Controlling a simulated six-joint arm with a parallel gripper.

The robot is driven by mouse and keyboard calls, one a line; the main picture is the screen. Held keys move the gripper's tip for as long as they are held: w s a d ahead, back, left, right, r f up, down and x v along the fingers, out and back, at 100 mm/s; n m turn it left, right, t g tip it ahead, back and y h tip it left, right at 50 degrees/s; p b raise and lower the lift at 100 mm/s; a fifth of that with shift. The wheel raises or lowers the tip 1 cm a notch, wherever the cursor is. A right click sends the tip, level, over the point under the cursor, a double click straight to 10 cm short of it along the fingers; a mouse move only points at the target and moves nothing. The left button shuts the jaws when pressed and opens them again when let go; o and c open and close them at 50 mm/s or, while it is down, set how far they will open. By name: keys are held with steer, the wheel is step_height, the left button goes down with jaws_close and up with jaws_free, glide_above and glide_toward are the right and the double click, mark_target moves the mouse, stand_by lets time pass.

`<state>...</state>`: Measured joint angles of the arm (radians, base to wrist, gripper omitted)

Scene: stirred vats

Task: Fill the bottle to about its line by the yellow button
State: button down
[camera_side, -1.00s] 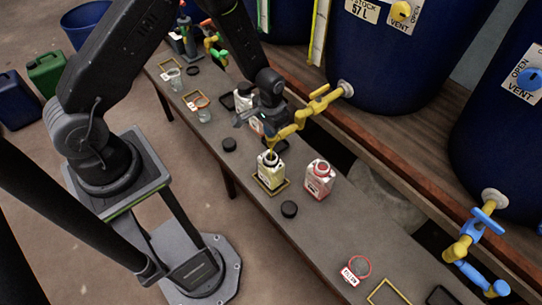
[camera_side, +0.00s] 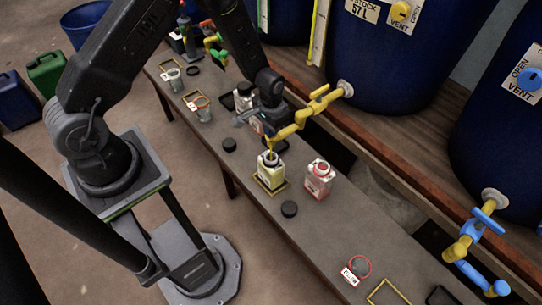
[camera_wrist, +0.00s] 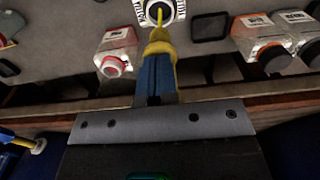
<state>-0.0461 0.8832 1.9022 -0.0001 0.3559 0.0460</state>
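The bottle (camera_side: 271,172) stands upright and uncapped inside a yellow square outline on the bench. It looks pale yellow, with a light label. The yellow tap (camera_side: 302,116) reaches from the big blue vat to above the bottle's mouth. A thin yellow stream (camera_wrist: 160,16) runs down toward the bottle mouth (camera_wrist: 153,8) in the wrist view. My gripper (camera_side: 266,124) is over the tap's end. In the wrist view its blue fingers (camera_wrist: 157,62) are together, tips against the yellow tap end (camera_wrist: 159,46). The fingers hide the button. I cannot make out the fill line or level.
A red-ringed bottle (camera_side: 318,178) stands right of the bottle, close by. Dark caps (camera_side: 289,208) lie on the bench. The blue vat (camera_side: 385,60) rises behind. A blue tap (camera_side: 473,240) is at the right.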

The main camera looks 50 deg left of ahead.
stand_by(0.5)
step_height(320, 180, up, 8)
stand_by(1.3)
steer(key=shift+f, duration=2.35)
stand_by(0.6)
steer(key=shift+f, duration=0.9)
